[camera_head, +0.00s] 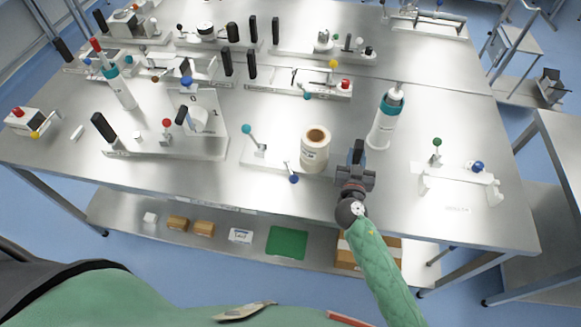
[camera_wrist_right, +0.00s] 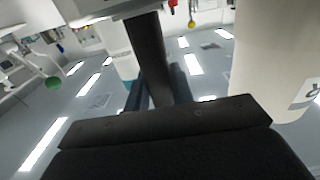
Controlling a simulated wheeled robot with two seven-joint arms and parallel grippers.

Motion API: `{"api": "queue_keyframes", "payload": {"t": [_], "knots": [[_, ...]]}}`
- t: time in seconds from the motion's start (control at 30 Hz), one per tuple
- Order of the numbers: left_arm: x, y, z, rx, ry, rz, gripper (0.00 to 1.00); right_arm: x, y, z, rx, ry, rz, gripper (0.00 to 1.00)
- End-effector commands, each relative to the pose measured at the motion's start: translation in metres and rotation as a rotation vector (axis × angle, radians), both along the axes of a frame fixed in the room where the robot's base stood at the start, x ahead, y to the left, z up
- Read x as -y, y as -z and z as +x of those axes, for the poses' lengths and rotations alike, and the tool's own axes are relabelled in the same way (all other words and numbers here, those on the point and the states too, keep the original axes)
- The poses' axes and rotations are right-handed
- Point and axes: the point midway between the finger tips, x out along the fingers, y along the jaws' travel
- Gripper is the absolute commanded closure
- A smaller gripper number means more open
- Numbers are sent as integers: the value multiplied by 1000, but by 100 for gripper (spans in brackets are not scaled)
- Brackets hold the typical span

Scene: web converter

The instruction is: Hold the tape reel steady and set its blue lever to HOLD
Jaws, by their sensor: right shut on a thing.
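The tape reel (camera_head: 315,150) is a pale roll with a brown core, standing upright on its flat fixture. A lever with a blue ball (camera_head: 293,179) sticks out at the fixture's front edge. No HOLD mark can be read. My right gripper (camera_head: 356,168) is just right of the reel, shut on an upright black handle (camera_head: 357,150). In the right wrist view the black handle (camera_wrist_right: 148,50) runs between the fingers. A large pale cylinder, apparently the reel (camera_wrist_right: 275,50), stands to the right, apart from them. My left gripper is not in view.
A teal-ball lever (camera_head: 247,129) stands at the fixture's left end. A white bottle with a teal band (camera_head: 384,120) stands behind my right gripper. A white bracket with a blue knob (camera_head: 460,182) is to the right. Another fixture with a black handle (camera_head: 103,128) is at the left.

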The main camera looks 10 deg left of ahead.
Motion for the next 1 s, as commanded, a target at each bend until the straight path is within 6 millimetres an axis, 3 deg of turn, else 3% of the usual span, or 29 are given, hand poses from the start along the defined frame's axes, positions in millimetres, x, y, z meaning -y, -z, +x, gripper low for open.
{"api": "queue_keyframes", "payload": {"t": [1.0], "knots": [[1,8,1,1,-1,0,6,0,3,0,1,0,1,100]]}}
